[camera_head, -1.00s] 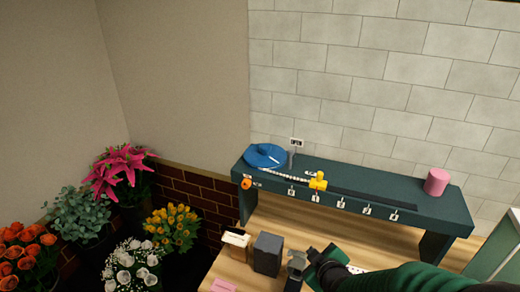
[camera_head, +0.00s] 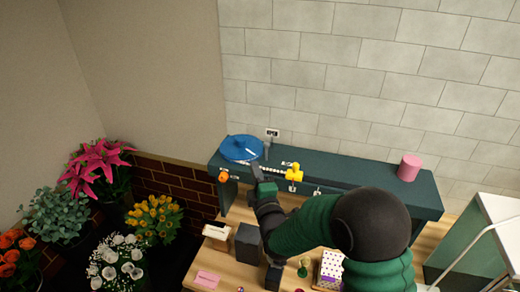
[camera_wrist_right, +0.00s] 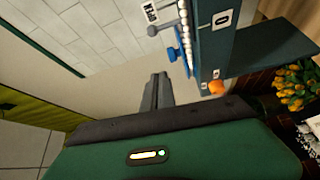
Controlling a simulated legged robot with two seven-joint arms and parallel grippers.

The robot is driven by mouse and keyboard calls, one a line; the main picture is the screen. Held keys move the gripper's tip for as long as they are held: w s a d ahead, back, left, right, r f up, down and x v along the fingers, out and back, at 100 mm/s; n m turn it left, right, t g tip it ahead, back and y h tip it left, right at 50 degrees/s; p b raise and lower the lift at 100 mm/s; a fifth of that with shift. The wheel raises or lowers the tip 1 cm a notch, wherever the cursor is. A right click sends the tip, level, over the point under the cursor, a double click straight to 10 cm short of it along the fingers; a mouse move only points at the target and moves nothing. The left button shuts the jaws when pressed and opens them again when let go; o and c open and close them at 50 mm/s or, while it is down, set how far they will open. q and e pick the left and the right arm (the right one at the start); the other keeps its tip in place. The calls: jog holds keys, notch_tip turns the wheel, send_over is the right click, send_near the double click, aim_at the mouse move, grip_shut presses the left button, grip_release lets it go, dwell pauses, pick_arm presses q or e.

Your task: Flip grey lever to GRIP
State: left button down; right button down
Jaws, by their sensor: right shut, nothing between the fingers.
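The grey lever (camera_head: 268,146) stands up at the back left of the dark teal bench, just right of the blue disc (camera_head: 241,149). In the wrist view a grey round-ended lever (camera_wrist_right: 154,31) sticks out near a small black-and-white label (camera_wrist_right: 150,12) on the wall. My right gripper (camera_head: 257,170) is shut and empty, in front of the lever in the head view. In the wrist view its fingertips (camera_wrist_right: 160,76) point toward the lever, with a visible gap. My left gripper is out of view.
A yellow fitting (camera_head: 293,172) sits on the bench's white-marked track, right of the gripper. An orange knob (camera_head: 223,176) is on the bench's left front. A pink cylinder (camera_head: 409,167) stands at the right. A dark box (camera_head: 248,240) stands on the wooden table; flowers fill the left.

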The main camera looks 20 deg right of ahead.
jog(key=w+p, duration=0.1)
jog(key=w, duration=0.1)
jog(key=w+d+p, duration=0.1)
jog(key=w, duration=0.2)
jog(key=w+p, duration=0.1)
jog(key=w, duration=0.1)
jog(key=shift+w+d+r, duration=0.15)
jog(key=shift+w+r, duration=0.15)
jog(key=shift+r, duration=0.1)
jog(key=shift+w+d+f+p, duration=0.1)
jog(key=shift+w+d+p, duration=0.05)
jog(key=shift+d+p, duration=0.4)
jog(key=shift+w+d+f+p, duration=0.15)
jog(key=shift+d+p, duration=0.15)
jog(key=shift+d, duration=0.8)
jog(key=shift+d+f, duration=0.1)
jog(key=shift+f, duration=0.05)
